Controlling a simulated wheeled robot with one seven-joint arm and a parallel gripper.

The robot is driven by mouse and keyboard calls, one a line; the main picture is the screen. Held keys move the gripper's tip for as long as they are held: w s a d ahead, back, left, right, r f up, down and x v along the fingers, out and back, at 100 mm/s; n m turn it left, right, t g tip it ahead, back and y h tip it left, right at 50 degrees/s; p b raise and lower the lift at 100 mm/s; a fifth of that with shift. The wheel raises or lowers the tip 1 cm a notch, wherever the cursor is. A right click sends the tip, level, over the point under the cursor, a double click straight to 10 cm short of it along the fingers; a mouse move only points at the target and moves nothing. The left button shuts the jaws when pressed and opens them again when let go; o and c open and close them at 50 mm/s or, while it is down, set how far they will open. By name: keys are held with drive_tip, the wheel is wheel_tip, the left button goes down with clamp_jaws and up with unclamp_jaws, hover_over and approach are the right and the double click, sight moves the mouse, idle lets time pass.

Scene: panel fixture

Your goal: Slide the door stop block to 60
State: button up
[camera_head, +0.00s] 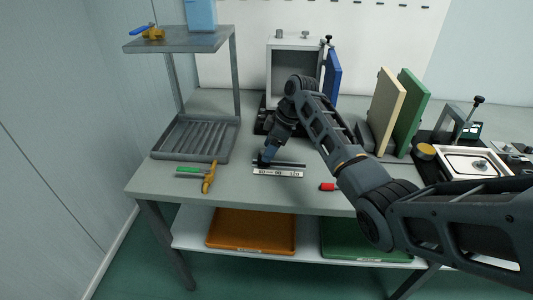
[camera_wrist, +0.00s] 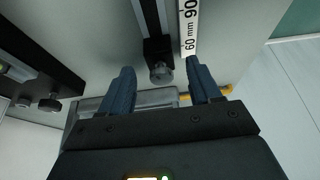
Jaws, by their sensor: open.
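The stop block (camera_wrist: 158,47) is a small black block with a round grey knob, on a dark rail (camera_wrist: 150,15) in the wrist view. Beside the rail runs a white scale strip (camera_wrist: 189,25) reading "60 mm" and "90". The block sits about level with the "60 mm" print; its exact reading cannot be told. My gripper (camera_wrist: 160,66) is open, its two blue fingers on either side of the knob with gaps visible. In the head view, my gripper (camera_head: 267,157) is low over the left end of the rail, and the scale strip (camera_head: 278,173) lies in front. The block is largely hidden there.
A ribbed tray under a shelf (camera_head: 233,135) stands left. A green-and-yellow tool (camera_head: 209,178) lies left of the scale, a red-ended item (camera_head: 328,187) right. Behind is a grey box (camera_head: 284,75) with an open blue door (camera_head: 332,74). Upright panels (camera_head: 408,110) stand right.

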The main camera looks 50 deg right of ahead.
drive_tip(key=shift+v, duration=2.35)
